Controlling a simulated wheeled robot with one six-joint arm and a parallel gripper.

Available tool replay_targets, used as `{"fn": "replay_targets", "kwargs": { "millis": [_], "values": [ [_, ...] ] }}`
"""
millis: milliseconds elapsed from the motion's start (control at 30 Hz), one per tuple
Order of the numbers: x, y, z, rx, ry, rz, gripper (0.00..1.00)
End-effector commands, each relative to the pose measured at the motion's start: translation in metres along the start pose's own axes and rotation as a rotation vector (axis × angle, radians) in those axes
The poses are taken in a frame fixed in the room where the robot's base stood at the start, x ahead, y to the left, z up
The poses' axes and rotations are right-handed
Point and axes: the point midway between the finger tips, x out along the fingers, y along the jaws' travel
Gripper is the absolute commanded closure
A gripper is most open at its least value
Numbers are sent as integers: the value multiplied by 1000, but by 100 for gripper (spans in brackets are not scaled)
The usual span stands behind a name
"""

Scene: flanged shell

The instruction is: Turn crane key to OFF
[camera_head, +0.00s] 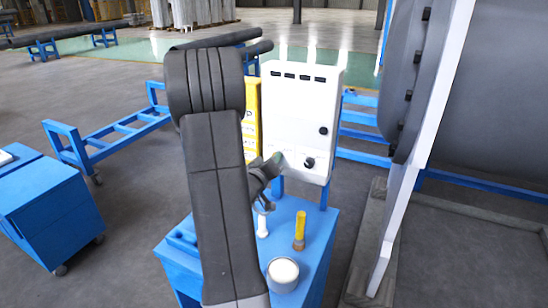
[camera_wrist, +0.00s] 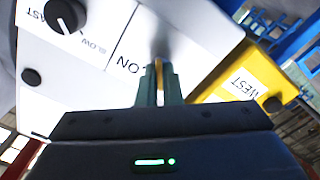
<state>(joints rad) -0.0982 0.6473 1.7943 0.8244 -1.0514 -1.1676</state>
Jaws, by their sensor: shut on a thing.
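The white control box (camera_head: 300,105) stands on the blue cart, with a row of dark slots near its top. In the wrist view its face (camera_wrist: 75,85) carries the printed words "ON" and "SLOW" and a black knob (camera_wrist: 66,15). My gripper (camera_head: 273,163) is at the lower left of the box face. In the wrist view my gripper (camera_wrist: 160,67) is shut beside the "ON" print. A thin brass-coloured strip, apparently the crane key (camera_wrist: 159,77), shows between the fingers. The fingers hide most of it, so its angle cannot be told. No "OFF" print is visible.
A yellow box (camera_head: 254,105) marked "WEST" adjoins the white box at left. The blue cart (camera_head: 322,225) holds a yellow cylinder (camera_head: 299,231), a white cup (camera_head: 283,274) and a small white item (camera_head: 262,224). A large grey flanged shell (camera_head: 480,110) stands at right.

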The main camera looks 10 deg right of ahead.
Motion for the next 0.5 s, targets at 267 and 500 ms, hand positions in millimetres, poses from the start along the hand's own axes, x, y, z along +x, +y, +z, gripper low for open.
{"fn": "replay_targets", "kwargs": {
  "millis": [267,500],
  "values": [
    [0,0,0,-92,-1,-2,100],
    [0,-1,0,-113,0,-2,100]
  ]
}}
